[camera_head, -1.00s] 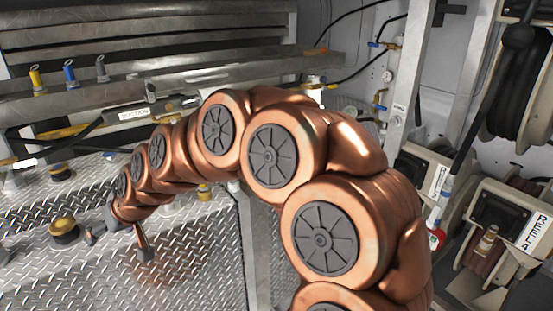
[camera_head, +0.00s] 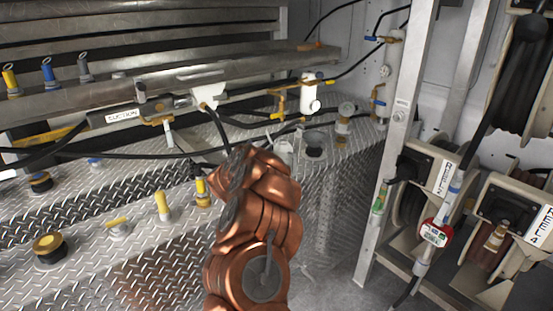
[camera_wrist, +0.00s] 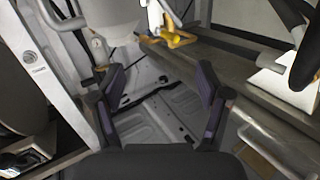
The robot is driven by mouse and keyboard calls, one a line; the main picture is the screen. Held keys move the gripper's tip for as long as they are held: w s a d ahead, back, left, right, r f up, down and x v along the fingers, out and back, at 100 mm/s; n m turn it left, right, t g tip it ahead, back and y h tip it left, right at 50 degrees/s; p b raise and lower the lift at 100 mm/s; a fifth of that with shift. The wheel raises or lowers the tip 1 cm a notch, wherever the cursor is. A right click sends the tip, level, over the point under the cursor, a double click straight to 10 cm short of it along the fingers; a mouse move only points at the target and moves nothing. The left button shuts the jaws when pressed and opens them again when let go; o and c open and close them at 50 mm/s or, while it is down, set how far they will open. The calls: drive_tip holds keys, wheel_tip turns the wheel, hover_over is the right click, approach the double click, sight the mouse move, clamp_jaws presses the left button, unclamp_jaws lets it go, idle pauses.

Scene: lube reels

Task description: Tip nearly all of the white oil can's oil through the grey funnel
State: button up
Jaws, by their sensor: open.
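My gripper (camera_wrist: 163,86) is open and empty in the wrist view, with its two dark fingers well apart. In the head view it is hidden behind my copper arm. A pale rounded body (camera_wrist: 105,14) at the wrist view's upper left lies beyond the left finger, apart from it; I cannot tell whether it is the white oil can. In the head view, a small grey upright piece with a ring on top (camera_head: 84,68) stands on the back ledge beside a blue and a yellow one; it may be the grey funnel.
A white fitting with a yellow valve (camera_head: 310,93) stands at the back. Black hoses (camera_head: 130,153) cross the tread-plate deck (camera_head: 130,265). Yellow-topped caps (camera_head: 48,245) stand at left. A metal post (camera_head: 402,120) and hose reels (camera_head: 510,220) bound the right side.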

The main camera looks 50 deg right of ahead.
sight(281, 144)
drive_tip(key=s+d+g, duration=0.1)
drive_tip(key=s, duration=0.1)
drive_tip(key=s+d+f+m+g+h, duration=0.1)
drive_tip(key=s+d, duration=0.1)
drive_tip(key=shift+d+f+g, duration=0.1)
drive_tip(key=shift+d+g, duration=0.2)
drive_tip(key=shift+g, duration=0.1)
drive_tip(key=shift+w+d+p, duration=0.2)
drive_tip(key=shift+d, duration=0.4)
drive_tip(key=shift+w+d+p, duration=0.15)
drive_tip(key=shift+d, duration=0.4)
drive_tip(key=shift+d+p, duration=0.4)
drive_tip(key=shift+d, duration=0.55)
drive_tip(key=shift+w+d+f+p, duration=0.15)
drive_tip(key=shift+d+p, duration=0.3)
drive_tip(key=shift+d, duration=1.15)
drive_tip(key=c, duration=1.4)
drive_tip(key=shift+a, duration=0.1)
clamp_jaws()
